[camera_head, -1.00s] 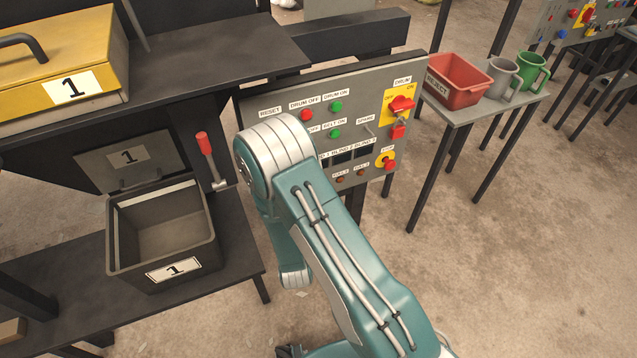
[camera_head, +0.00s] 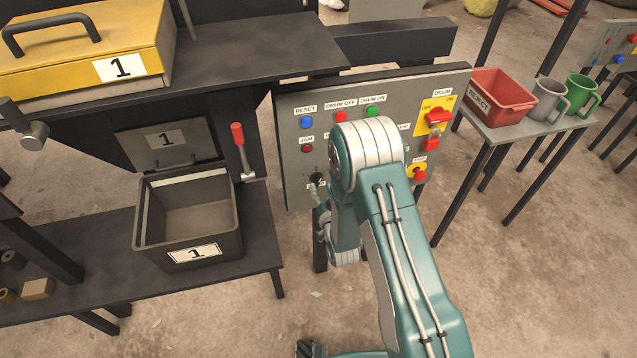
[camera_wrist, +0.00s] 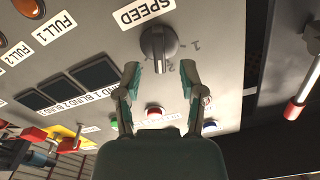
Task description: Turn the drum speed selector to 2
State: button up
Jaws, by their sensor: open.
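The drum speed selector, a dark round knob (camera_wrist: 158,43), sits on the grey control panel beside a SPEED label (camera_wrist: 143,12) in the wrist view. Numbers 1 and 2 are marked around it, and the panel appears upside down. I cannot tell surely which number the knob points to. My gripper (camera_wrist: 158,76) is open, with one finger on each side of the space just before the knob, apparently not touching it. In the head view the knob (camera_head: 317,178) is at the panel's lower left, with my gripper (camera_head: 320,198) just below it, partly hidden by my arm.
The panel (camera_head: 292,165) also bears buttons and lamps, including a blue RESET button (camera_head: 306,122) and a red-yellow STOP button (camera_head: 418,174). A red-handled lever (camera_head: 239,142) and grey bin (camera_head: 188,218) stand left. A side table (camera_head: 535,126) is right.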

aim_at(317, 180)
jog(key=shift+w, duration=1)
jog(key=shift+w+a, duration=0.25)
jog(key=shift+a, duration=0.25)
grip_shut()
jog(key=shift+d, duration=0.2)
jog(key=shift+a+r+n, duration=0.15)
jog(key=shift+n, duration=1.85)
